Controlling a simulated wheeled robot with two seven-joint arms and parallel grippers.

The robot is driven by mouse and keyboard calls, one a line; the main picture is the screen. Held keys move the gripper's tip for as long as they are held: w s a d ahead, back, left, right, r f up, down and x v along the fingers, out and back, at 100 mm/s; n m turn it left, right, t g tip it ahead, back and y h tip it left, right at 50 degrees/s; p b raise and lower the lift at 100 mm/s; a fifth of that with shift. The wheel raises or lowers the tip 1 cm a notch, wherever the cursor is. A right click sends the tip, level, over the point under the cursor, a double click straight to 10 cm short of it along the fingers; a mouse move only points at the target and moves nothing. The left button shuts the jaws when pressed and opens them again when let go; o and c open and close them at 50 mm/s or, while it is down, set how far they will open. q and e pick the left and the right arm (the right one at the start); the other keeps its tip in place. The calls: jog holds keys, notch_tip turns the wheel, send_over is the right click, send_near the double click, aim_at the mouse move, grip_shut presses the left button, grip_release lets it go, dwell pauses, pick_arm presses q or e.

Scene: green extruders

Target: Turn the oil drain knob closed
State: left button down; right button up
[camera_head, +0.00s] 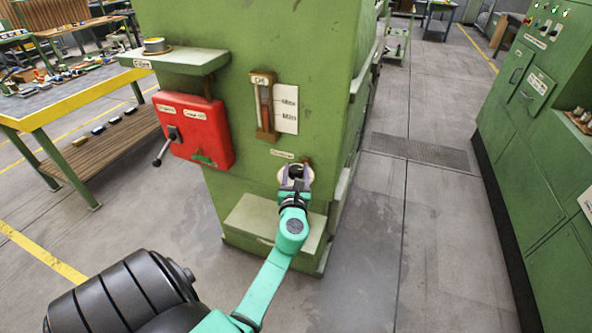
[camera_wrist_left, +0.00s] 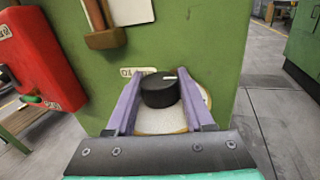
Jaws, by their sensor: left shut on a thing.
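The oil drain knob (camera_wrist_left: 160,90) is a black round knob with a white mark near its right edge, on a pale round plate (camera_wrist_left: 160,122) on the green machine. In the head view the plate (camera_head: 308,172) shows low on the machine's front, largely behind my gripper. My left gripper (camera_head: 294,176) reaches it from below. In the left wrist view its two purple fingers (camera_wrist_left: 160,98) stand on either side of the knob, shut on it. The finger-to-knob contact is hard to see. My right gripper is not in view.
The green machine (camera_head: 265,50) carries a red box (camera_head: 195,130) with a black lever, a level gauge (camera_head: 265,105) and a green ledge (camera_head: 250,216) below the knob. A yellow-edged table (camera_head: 75,100) stands left. Green cabinets (camera_head: 530,140) stand right, with open floor between.

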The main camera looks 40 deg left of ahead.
pick_arm(q)
jog(key=n+g+y, duration=0.2)
jog(key=shift+g+y, duration=0.3)
jog(key=shift+y, duration=0.1)
jog(key=n+g+y+b, duration=0.1)
jog(key=g, duration=0.1)
jog(key=n+g+y+b, duration=0.1)
jog(key=n, duration=0.1)
jog(key=shift+w+f+g, duration=0.1)
jog(key=shift+f+g, duration=0.1)
jog(key=shift+g, duration=0.2)
jog(key=n+g+b, duration=0.3)
jog(key=g+b, duration=0.1)
jog(key=b, duration=0.1)
jog(key=n+g+b, duration=0.3)
jog(key=g+b, duration=0.1)
jog(key=g, duration=0.1)
jog(key=n+g+y+b, duration=0.1)
jog(key=n+g+b, duration=0.2)
jog(key=g+b, duration=0.2)
jog(key=shift+b, duration=0.35)
jog(key=shift+n+g+b, duration=0.4)
jog(key=shift+n+b, duration=0.1)
jog(key=shift+r, duration=0.15)
